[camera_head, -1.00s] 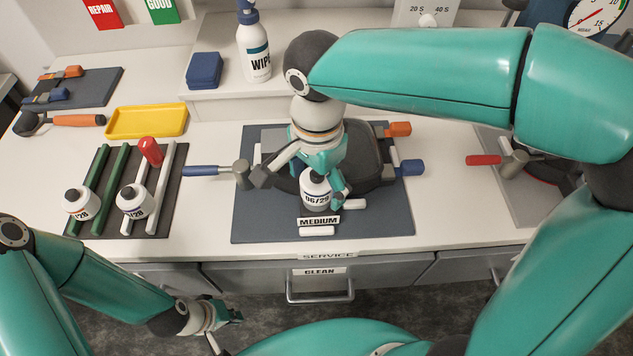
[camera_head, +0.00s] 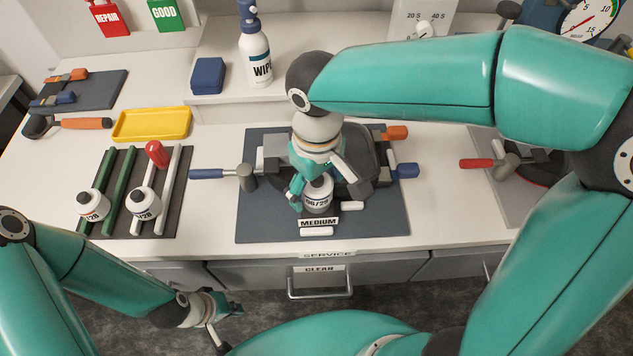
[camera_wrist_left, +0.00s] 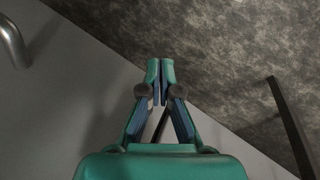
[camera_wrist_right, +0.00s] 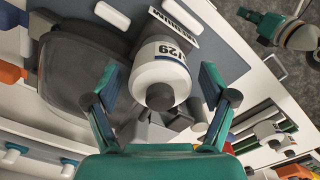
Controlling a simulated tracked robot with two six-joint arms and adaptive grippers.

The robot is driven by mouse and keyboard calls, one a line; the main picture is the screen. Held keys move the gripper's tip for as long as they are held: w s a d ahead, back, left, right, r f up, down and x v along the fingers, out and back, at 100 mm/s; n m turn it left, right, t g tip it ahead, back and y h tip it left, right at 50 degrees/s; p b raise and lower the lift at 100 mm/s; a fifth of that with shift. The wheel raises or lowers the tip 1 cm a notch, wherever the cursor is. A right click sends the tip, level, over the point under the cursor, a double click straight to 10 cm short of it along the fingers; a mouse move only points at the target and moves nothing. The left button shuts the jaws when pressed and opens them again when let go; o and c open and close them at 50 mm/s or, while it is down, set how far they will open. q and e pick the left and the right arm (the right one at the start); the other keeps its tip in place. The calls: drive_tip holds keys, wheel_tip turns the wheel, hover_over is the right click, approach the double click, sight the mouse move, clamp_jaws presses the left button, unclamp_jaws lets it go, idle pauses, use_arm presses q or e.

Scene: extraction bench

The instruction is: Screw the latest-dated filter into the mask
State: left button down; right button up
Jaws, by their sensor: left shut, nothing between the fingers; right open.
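The dark grey mask (camera_head: 366,151) lies on the blue-grey mat, and the right wrist view also shows it (camera_wrist_right: 75,75). A white filter (camera_head: 318,196) labelled 06/29 is at the mask's front, beside the MEDIUM label; whether it is threaded in cannot be told. My right gripper (camera_head: 323,187) is open above it, fingers on either side of the filter, with gaps visible in the right wrist view (camera_wrist_right: 158,85). Two more white filters (camera_head: 93,205) (camera_head: 143,203) sit on the left rack; their dates are only partly readable. My left gripper (camera_head: 225,318) is shut and empty in front of the bench.
A blue-handled tool (camera_head: 215,174) lies left of the mask, and a red-handled one (camera_head: 485,162) at right. A yellow tray (camera_head: 152,124) and a wipe bottle (camera_head: 256,55) stand behind. A red piece (camera_head: 156,153) is on the rack. A drawer handle (camera_head: 320,292) protrudes below the bench.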

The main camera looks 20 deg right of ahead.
drive_tip(key=n+p, duration=0.1)
drive_tip(key=n, duration=0.5)
drive_tip(key=shift+r+p, duration=0.1)
drive_tip(key=shift+p, duration=0.2)
drive_tip(key=n, duration=0.3)
drive_tip(key=shift+p, duration=0.4)
drive_tip(key=shift+n, duration=0.7)
drive_tip(key=c, duration=1.3)
drive_tip(key=m, duration=0.1)
drive_tip(key=m+b, duration=0.1)
drive_tip(key=shift+f+m, duration=0.25)
drive_tip(key=shift+m, duration=0.05)
drive_tip(key=m, duration=0.3)
drive_tip(key=shift+b, duration=0.4)
drive_tip(key=m+b, duration=0.1)
drive_tip(key=m, duration=0.3)
drive_tip(key=shift+m, duration=0.4)
drive_tip(key=m, duration=0.3)
drive_tip(key=shift+b, duration=0.35)
drive_tip(key=m, duration=0.3)
drive_tip(key=shift+b, duration=0.35)
drive_tip(key=m+b, duration=0.1)
drive_tip(key=m, duration=0.3)
drive_tip(key=shift+m, duration=0.3)
drive_tip(key=m, duration=0.4)
drive_tip(key=shift+b, duration=0.35)
drive_tip(key=shift+r+m, duration=0.1)
drive_tip(key=shift+m, duration=1.1)
